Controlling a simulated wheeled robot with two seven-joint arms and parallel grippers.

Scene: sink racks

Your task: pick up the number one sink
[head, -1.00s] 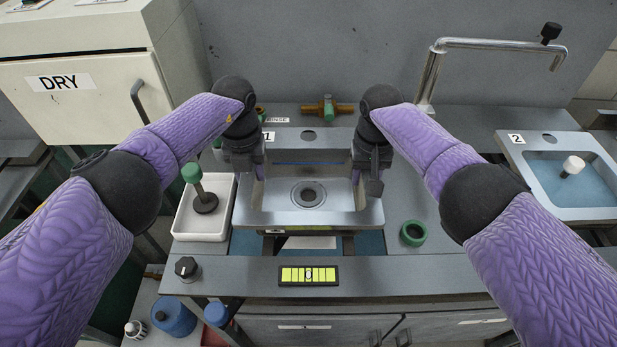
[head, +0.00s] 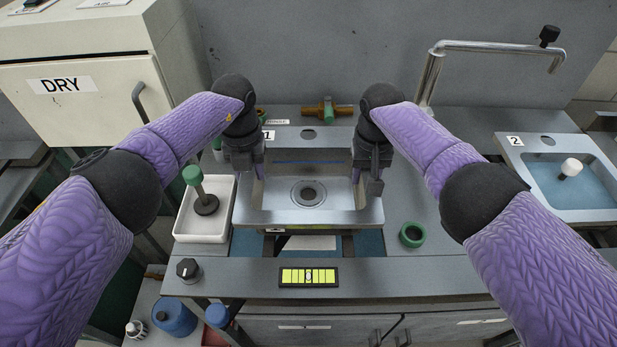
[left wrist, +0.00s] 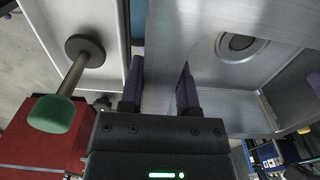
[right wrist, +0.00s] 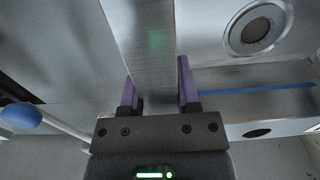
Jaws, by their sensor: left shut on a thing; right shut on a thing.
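The number one sink (head: 310,217) is a grey metal basin with a round drain, in the middle of the head view, with a "1" label (head: 268,136) at its back left. My left gripper (head: 258,172) is shut on its left wall; the left wrist view shows the wall (left wrist: 160,60) between the fingers (left wrist: 160,92). My right gripper (head: 366,180) is shut on its right wall, and the right wrist view shows that wall (right wrist: 150,50) between the fingers. The sink appears slightly above the counter opening, with a blue surface and a white patch visible below its front edge.
A white tray (head: 222,228) with a green-topped plunger-like tool (head: 200,190) stands close to the left. A green ring (head: 412,234) lies on the counter to the right. A number two sink (head: 520,150) is further right. A faucet (head: 440,60) and a brass valve (head: 328,110) are behind.

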